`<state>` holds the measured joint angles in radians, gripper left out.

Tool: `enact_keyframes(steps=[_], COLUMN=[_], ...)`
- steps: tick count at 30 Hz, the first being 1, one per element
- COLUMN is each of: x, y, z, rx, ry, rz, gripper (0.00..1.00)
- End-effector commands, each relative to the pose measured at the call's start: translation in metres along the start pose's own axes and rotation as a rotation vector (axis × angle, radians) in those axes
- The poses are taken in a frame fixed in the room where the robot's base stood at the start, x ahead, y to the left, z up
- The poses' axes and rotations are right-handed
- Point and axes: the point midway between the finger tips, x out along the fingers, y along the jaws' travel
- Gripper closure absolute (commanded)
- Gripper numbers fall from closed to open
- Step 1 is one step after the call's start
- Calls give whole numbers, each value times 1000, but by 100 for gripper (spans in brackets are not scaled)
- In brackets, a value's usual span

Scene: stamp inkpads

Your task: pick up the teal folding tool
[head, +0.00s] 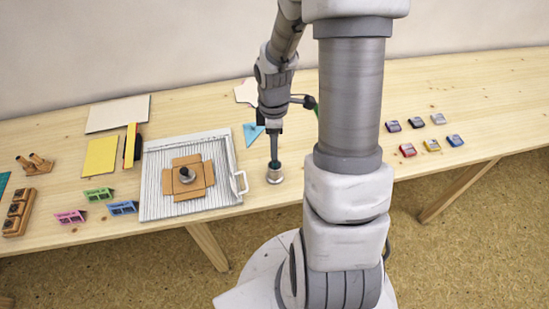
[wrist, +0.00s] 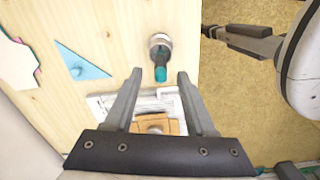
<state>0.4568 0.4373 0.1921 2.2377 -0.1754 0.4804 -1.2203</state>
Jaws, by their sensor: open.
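The teal folding tool (wrist: 160,74) stands upright in a round metal cup (wrist: 161,42). In the head view the tool (head: 274,150) shows as a dark teal stick rising from the cup (head: 274,175), right of the tray. My gripper (wrist: 160,71) is open and empty. In the wrist view the tool's end appears in the gap between the fingertips, touching neither. In the head view my gripper (head: 272,130) is pointed down at the top of the tool. The exact height of the fingertips along the tool is hard to tell.
A ribbed white tray (head: 155,200) with an open cardboard box (head: 207,175) stands left of the cup. A light-blue triangle (head: 252,134) lies behind it. Several coloured inkpads (head: 408,150) sit at the right. The table's front edge is close to the cup.

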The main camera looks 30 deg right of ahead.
Motion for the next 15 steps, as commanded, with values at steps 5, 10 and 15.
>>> enact_keyframes(steps=[5,10,15], x=[12,33,55], y=[0,-2,-1], z=[0,2,2], rx=[-1,-2,-1], ry=[0,-1,-1], rz=[-1,-4,-3], gripper=[44,44,44])
